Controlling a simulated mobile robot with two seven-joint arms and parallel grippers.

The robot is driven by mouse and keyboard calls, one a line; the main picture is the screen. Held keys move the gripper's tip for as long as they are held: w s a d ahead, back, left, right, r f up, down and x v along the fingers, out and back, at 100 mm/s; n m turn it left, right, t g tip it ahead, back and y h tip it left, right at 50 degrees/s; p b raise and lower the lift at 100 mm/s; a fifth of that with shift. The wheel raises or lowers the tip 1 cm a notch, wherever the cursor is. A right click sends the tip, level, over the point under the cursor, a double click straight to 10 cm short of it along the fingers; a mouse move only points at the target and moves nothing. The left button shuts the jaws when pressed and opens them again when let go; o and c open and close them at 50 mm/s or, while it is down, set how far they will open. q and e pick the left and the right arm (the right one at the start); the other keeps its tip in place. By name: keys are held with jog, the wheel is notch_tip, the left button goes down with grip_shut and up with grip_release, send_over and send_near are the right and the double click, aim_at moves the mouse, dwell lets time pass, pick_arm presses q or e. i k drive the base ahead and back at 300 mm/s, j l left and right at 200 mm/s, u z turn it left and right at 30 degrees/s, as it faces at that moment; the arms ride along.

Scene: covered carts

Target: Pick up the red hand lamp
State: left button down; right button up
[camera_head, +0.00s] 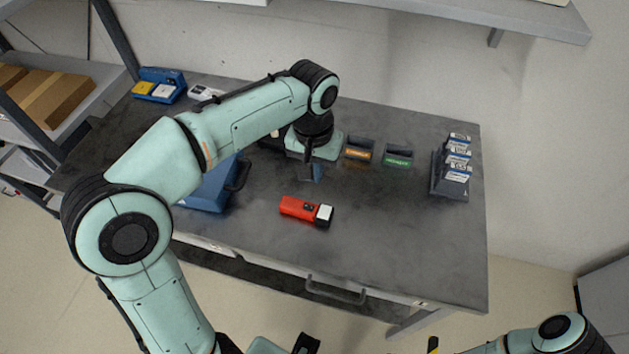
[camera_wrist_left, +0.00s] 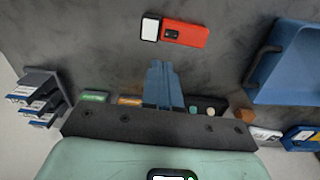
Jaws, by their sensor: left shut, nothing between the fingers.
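The red hand lamp (camera_head: 298,207) lies on its side on the grey cart top, near the front edge, with its white lens end to the right. It also shows in the left wrist view (camera_wrist_left: 186,34), apart from the fingertips. My left gripper (camera_head: 313,174) is over the cart top, just behind the lamp in the head view. Its blue fingers (camera_wrist_left: 163,68) are together with nothing between them. My right gripper does not show; only part of my right arm is at the lower right.
A blue case (camera_head: 205,192) stands left of the lamp. Orange-labelled (camera_head: 358,150) and green-labelled (camera_head: 398,155) bins stand behind it. A dark rack (camera_head: 437,187) of labelled items is at the right. A blue unit (camera_head: 148,73) is at the back left. The cart top right of the lamp is clear.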

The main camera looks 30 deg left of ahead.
aim_at(321, 215)
jog(key=k, duration=1)
